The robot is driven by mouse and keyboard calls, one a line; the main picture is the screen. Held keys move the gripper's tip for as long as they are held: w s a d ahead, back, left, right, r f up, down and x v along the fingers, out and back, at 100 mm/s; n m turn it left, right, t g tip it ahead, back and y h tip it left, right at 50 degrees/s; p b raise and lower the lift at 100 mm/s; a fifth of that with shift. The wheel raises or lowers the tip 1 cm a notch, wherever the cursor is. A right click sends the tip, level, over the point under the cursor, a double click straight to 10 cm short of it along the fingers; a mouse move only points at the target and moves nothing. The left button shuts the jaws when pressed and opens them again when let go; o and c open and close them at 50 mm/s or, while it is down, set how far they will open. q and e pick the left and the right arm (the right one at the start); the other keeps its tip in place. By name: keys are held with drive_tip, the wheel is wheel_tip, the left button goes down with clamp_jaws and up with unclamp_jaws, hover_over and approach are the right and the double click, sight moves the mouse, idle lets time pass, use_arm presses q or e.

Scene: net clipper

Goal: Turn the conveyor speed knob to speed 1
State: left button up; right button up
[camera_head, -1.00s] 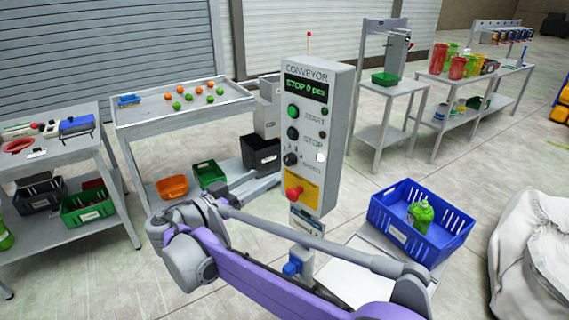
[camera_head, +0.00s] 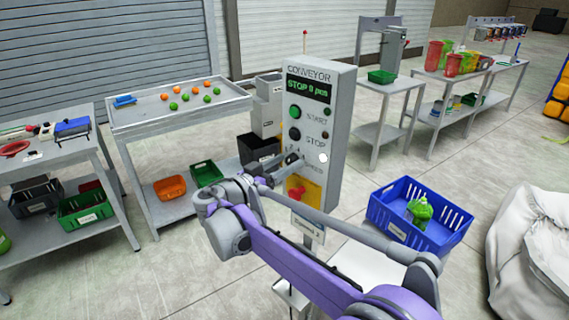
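The grey conveyor control box (camera_head: 338,130) stands upright in the middle of the head view. Its display (camera_head: 308,88) is lit green and reads STOP with a piece count. Below it are a green start button (camera_head: 295,111) and a black stop button (camera_head: 295,134). The dark speed knob (camera_head: 292,158) sits under these, partly hidden by my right gripper; its setting cannot be read. My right gripper (camera_head: 279,167) is at the knob, its fingertips close to or touching it; the finger gap is not clear. My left gripper is not in view.
A blue crate (camera_head: 445,232) with a green item stands right of the box. A table with orange and green balls (camera_head: 190,97) is at left.

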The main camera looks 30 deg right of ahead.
clamp_jaws()
drive_tip(key=shift+n, duration=0.5)
drive_tip(key=n+p, duration=0.1)
drive_tip(key=n, duration=0.5)
drive_tip(key=shift+w+n, duration=0.1)
drive_tip(key=shift+n, duration=0.2)
drive_tip(key=n, duration=0.4)
drive_tip(key=shift+f, duration=0.1)
drive_tip(key=shift+f+n, duration=0.1)
drive_tip(key=shift+n, duration=2.1)
